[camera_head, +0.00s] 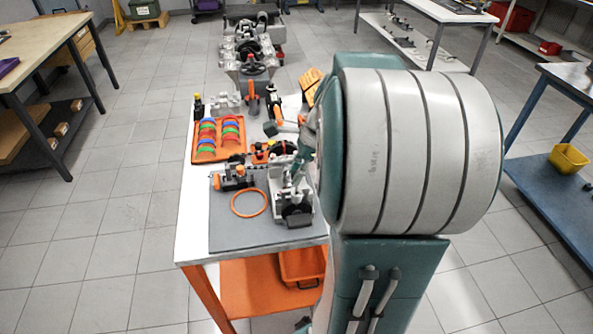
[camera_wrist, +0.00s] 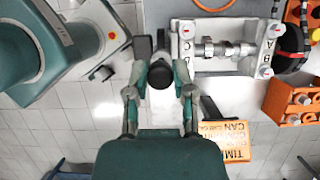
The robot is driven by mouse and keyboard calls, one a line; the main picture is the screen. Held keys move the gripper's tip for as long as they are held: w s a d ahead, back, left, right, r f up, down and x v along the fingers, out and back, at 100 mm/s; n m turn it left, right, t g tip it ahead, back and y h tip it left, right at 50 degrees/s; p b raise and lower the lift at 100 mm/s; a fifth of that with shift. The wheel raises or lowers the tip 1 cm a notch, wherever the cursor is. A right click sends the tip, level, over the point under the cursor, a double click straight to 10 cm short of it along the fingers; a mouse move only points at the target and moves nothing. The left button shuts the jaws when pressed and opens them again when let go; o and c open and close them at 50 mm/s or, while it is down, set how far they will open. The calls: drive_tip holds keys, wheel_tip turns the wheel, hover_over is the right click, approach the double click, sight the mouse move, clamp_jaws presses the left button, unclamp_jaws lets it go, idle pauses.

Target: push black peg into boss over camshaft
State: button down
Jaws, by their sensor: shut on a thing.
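My gripper (camera_wrist: 160,88) is shut on the black peg (camera_wrist: 160,75); in the wrist view its round dark end shows between the two green fingers. The camshaft (camera_wrist: 215,48) lies in a light grey holder (camera_wrist: 200,68) to the right of the peg. The peg appears beside the holder's left end. I cannot tell whether the peg touches a boss, and no boss stands out clearly. In the head view the holder (camera_head: 305,213) stands on the grey mat near the table's right edge, with my gripper (camera_head: 297,172) above it, partly hidden by my arm.
A grey mat (camera_head: 228,238) carries an orange ring (camera_head: 249,203) and a small dark assembly (camera_head: 235,178). An orange tray (camera_head: 205,157) with coloured arcs lies behind. In the wrist view, an orange block (camera_wrist: 290,101) and a lettered orange box (camera_wrist: 236,148) are right of my gripper.

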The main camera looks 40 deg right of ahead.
sight(297, 191)
drive_tip(key=shift+f, duration=2.1)
idle(1.1)
drive_tip(key=c, duration=0.7)
unclamp_jaws()
drive_tip(key=shift+r, duration=1.5)
drive_tip(key=o, duration=0.5)
drive_tip(key=shift+o, duration=0.2)
drive_tip(key=shift+r, duration=0.1)
drive_tip(key=v, duration=1.1)
drive_tip(key=shift+s+d+r, duration=0.15)
drive_tip(key=shift+d+r, duration=0.05)
drive_tip(key=shift+r, duration=0.1)
